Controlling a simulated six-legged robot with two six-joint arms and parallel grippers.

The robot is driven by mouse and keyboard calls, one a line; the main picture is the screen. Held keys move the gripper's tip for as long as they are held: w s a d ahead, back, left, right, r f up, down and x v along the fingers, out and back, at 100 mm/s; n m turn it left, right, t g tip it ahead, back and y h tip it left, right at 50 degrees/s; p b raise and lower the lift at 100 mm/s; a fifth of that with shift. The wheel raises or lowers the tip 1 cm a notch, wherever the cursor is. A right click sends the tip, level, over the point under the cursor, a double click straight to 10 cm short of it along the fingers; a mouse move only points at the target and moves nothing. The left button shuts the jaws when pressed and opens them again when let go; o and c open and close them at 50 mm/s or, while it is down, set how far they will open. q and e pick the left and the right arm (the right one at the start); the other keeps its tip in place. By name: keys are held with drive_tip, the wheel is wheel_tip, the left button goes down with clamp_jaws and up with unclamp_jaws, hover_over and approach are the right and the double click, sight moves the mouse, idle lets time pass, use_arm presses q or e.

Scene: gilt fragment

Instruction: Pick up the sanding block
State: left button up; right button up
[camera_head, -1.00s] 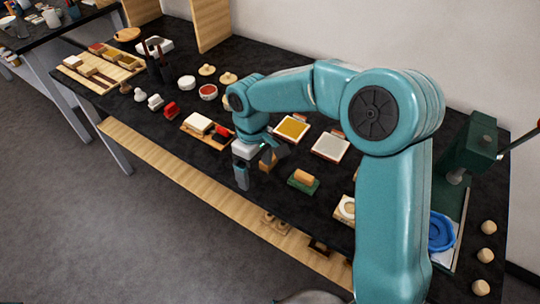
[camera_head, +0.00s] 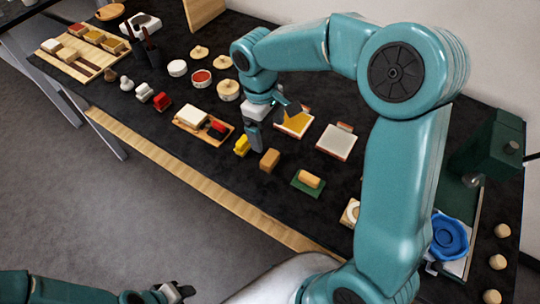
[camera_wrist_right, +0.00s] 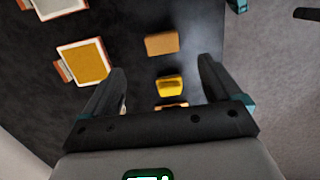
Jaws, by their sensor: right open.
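A plain tan block (camera_head: 269,160), which looks like the sanding block, lies on the black bench; the wrist view shows it whole (camera_wrist_right: 162,43), just beyond my fingertips. My right gripper (camera_head: 272,126) is open and empty above the bench, behind and above the block in the head view. In the wrist view its two fingers (camera_wrist_right: 162,70) are spread, with a yellow block (camera_wrist_right: 170,86) showing between them farther down. My left gripper (camera_head: 178,291) is at the bottom of the head view, away from the bench top; its jaws are too small to read.
The yellow block (camera_head: 242,145) lies left of the tan block. A wooden roller-like piece on a green base (camera_head: 309,181) lies to the right. Behind are framed yellow (camera_head: 294,123) and pale (camera_head: 337,142) panels. A wooden tray (camera_head: 203,131) lies left. The bench's front edge is close.

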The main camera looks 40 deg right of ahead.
hover_over(270, 157)
drive_tip(key=f, duration=0.5)
drive_tip(key=shift+w+a+f, duration=0.1)
drive_tip(key=shift+w+f, duration=0.1)
drive_tip(key=shift+s+f, duration=0.15)
drive_tip(key=shift+f, duration=0.35)
wheel_tip(270, 157, down, 5)
drive_tip(key=shift+r+p, duration=0.1)
drive_tip(key=shift+p, duration=0.55)
drive_tip(key=shift+s, duration=0.1)
drive_tip(key=c, duration=1)
